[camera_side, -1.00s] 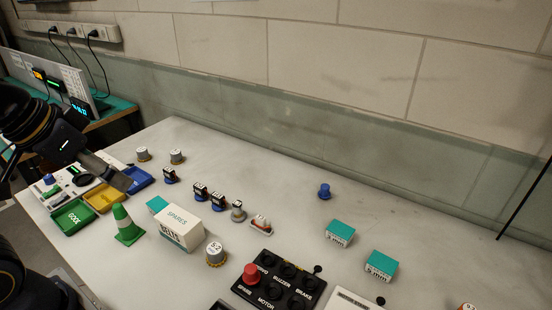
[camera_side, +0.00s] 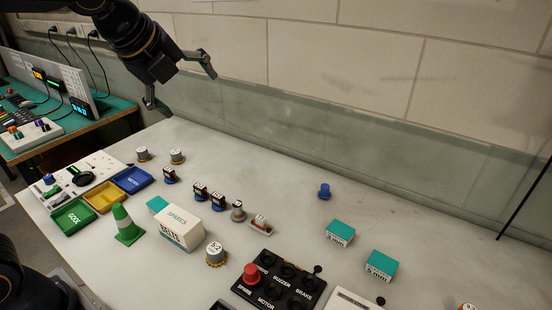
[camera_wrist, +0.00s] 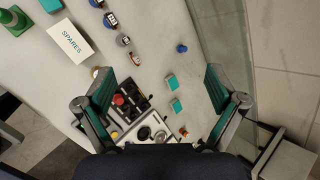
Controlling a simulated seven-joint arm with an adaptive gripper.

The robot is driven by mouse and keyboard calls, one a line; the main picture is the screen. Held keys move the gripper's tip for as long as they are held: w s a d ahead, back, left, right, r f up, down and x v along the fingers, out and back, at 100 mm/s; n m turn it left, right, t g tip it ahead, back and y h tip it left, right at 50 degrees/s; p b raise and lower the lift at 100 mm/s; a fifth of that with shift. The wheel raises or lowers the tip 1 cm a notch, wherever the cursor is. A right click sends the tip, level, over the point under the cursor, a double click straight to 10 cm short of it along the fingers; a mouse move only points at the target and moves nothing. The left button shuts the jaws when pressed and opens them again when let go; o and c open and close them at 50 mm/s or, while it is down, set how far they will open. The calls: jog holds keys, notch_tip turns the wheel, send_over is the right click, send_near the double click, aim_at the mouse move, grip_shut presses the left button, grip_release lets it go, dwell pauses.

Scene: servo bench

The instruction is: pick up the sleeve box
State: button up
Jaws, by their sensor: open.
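The sleeve box (camera_side: 181,229) is a white carton marked SPARES and BELTS, with a teal part (camera_side: 157,205) showing at its far left end. It lies on the bench, left of centre, and also shows at the upper left of the wrist view (camera_wrist: 70,42). My gripper (camera_side: 181,84) is high above the back of the bench, near the wall, its two fingers spread wide and empty. In the wrist view, my gripper (camera_wrist: 160,80) has its teal-padded fingers apart, and the box lies outside them to the left.
A green cone (camera_side: 126,226) stands just left of the box and a grey-sided knob (camera_side: 215,254) right of it. Small parts stand behind it. A black button panel (camera_side: 280,284), two teal-topped boxes (camera_side: 340,233) and coloured trays (camera_side: 104,198) share the bench. A wall closes off the back.

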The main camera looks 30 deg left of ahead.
jog(key=w+d+f+m, duration=0.4)
jog(key=w+d+m, duration=0.4)
jog(key=w+d, duration=0.1)
jog(key=m+g+h, duration=0.2)
jog(key=m+g, duration=0.1)
jog(key=m, duration=0.4)
send_over(341, 229)
jog(key=s+a, duration=0.1)
jog(key=s, duration=0.6)
notch_tip(341, 229, down, 18)
jog(key=x, duration=1.1)
jog(key=shift+w+r, duration=0.1)
jog(key=shift+x, duration=2.8)
jog(key=shift+w+d+r, duration=0.1)
jog(key=shift+w, duration=0.05)
jog(key=shift+c, duration=0.2)
jog(key=c, duration=1.2)
jog(key=shift+r, duration=0.2)
